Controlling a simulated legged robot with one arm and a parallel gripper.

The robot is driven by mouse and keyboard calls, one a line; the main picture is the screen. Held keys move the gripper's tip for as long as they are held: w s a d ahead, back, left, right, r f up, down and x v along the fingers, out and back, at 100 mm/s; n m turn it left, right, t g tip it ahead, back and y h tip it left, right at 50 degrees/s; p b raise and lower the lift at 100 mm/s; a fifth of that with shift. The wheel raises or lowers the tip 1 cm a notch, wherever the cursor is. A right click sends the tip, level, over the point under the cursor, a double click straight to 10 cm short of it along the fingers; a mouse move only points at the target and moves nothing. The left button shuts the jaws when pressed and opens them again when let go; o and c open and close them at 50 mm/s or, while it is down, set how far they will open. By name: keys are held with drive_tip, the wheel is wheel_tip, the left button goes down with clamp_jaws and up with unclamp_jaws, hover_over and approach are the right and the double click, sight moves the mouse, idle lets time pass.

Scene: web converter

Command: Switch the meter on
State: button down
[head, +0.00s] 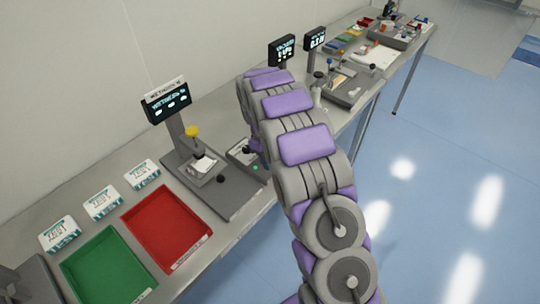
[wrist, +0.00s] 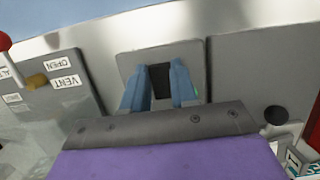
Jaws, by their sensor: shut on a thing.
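In the wrist view, the two blue fingers of my gripper (wrist: 160,92) are closed on a small black switch-like part (wrist: 161,80). This part sits on a light grey panel (wrist: 134,62). A small green spot shows beside the right finger. In the head view, a small grey box (head: 238,153) with a green light (head: 256,167) stands beside my arm, partly hidden by it; it seems to be the meter. My gripper's tips are hidden behind my arm there.
A grey panel with VENT and OPEN labels (wrist: 64,81) and a red-knobbed lever (wrist: 5,42) is left in the wrist view. In the head view, a display stand (head: 168,104), a red tray (head: 166,226) and a green tray (head: 106,270) are on the bench. The blue floor at right is clear.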

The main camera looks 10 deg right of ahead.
drive_tip(key=shift+w+a+r+g+h+p, duration=0.15)
drive_tip(key=shift+g+h+p, duration=0.2)
drive_tip(key=shift+g+p, duration=0.25)
drive_tip(key=shift+w+a+f+g+h+p, duration=0.15)
drive_tip(key=shift+g+h+p, duration=0.25)
drive_tip(key=shift+p, duration=0.35)
drive_tip(key=shift+d+r, duration=0.1)
drive_tip(key=c, duration=0.9)
unclamp_jaws()
drive_tip(key=p+v, duration=1.7)
drive_tip(key=shift+w+p, duration=0.15)
drive_tip(key=shift+p, duration=0.2)
